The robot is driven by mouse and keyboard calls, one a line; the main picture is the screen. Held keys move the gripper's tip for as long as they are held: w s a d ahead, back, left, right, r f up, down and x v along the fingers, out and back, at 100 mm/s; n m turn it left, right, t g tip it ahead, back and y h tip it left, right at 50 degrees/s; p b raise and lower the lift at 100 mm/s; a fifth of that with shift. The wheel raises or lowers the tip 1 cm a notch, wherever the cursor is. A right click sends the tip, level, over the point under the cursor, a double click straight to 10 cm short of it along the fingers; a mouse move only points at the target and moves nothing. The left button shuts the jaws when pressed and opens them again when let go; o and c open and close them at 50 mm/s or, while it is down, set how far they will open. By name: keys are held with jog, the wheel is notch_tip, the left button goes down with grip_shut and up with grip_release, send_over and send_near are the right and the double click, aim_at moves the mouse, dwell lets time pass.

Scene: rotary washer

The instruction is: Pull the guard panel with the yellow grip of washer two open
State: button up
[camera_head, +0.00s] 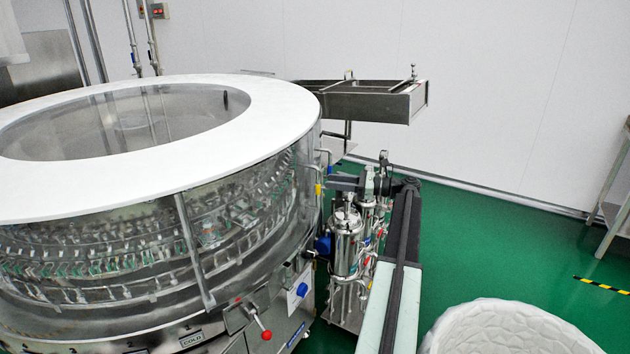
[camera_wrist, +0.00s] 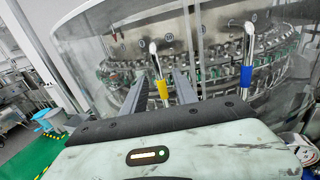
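The rotary washer (camera_head: 262,105) is a large round machine with a white top ring and clear curved guard panels. The yellow grip (camera_head: 318,189) is a sleeve on an upright metal handle at its right side. In the wrist view the yellow grip (camera_wrist: 163,88) shows between my two dark fingers. My gripper (camera_head: 334,183) is open and empty, just right of the yellow grip in the head view; its fingers (camera_wrist: 161,74) point towards the washer. Whether the fingertips reach around the handle is unclear. The guard panel (camera_head: 307,205) appears shut, with bottle carriers behind it.
A second handle with a blue grip (camera_wrist: 246,76) stands right of the yellow one. Steel filter cylinders (camera_head: 347,243) stand beneath my arm. A steel chute (camera_head: 372,101) juts out behind. A red-knobbed lever (camera_head: 266,335) is at the lower front.

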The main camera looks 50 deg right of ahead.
aim_at(318, 184)
jog(key=x, duration=0.6)
jog(key=shift+s, duration=0.1)
grip_shut()
dwell(1.0)
